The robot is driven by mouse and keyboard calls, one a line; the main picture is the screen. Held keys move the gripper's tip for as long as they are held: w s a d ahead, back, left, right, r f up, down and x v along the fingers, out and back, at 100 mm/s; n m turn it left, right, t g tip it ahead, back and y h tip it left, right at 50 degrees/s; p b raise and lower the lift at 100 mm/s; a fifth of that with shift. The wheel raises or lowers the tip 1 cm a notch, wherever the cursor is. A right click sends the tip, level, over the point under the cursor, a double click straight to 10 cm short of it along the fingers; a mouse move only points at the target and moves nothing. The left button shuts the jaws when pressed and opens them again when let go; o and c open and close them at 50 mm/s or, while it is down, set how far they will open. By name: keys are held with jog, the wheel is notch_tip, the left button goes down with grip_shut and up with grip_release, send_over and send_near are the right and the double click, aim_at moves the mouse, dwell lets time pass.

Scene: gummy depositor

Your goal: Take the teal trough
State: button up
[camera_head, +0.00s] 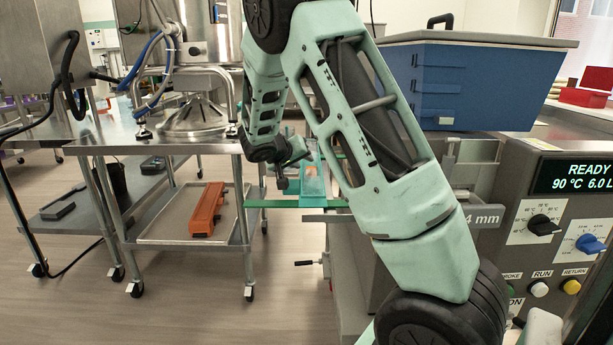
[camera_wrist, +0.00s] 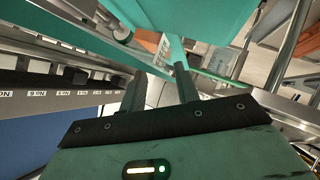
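The teal trough (camera_head: 313,185) sits on the front of the machine, above a green bar (camera_head: 258,203), partly hidden behind my arm in the head view. In the wrist view the trough (camera_wrist: 190,14) fills the top, with a narrow teal piece reaching down toward my fingers. My gripper (camera_head: 284,172) is just left of the trough in the head view. In the wrist view its two dark fingers (camera_wrist: 160,90) stand apart with a gap between them. I see no clear contact with the trough; whether the narrow piece lies between the fingertips is hard to tell.
An orange trough (camera_head: 207,208) lies on the lower shelf of a steel cart (camera_head: 150,232) at left. A blue hopper (camera_head: 462,85) and control panel (camera_head: 560,225) stand at right. A row of numbered labels (camera_wrist: 55,93) runs along the machine. Floor at front left is clear.

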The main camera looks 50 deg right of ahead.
grip_shut()
jog(key=shift+r, duration=0.1)
jog(key=shift+r, duration=0.5)
jog(key=s+a, duration=0.1)
jog(key=a, duration=0.5)
jog(key=s+a+r+b, duration=0.1)
jog(key=a, duration=0.5)
jog(key=s+a+r, duration=0.1)
jog(key=a, duration=0.4)
jog(key=shift+a+r, duration=0.2)
jog(key=shift+a, duration=0.2)
dwell(0.7)
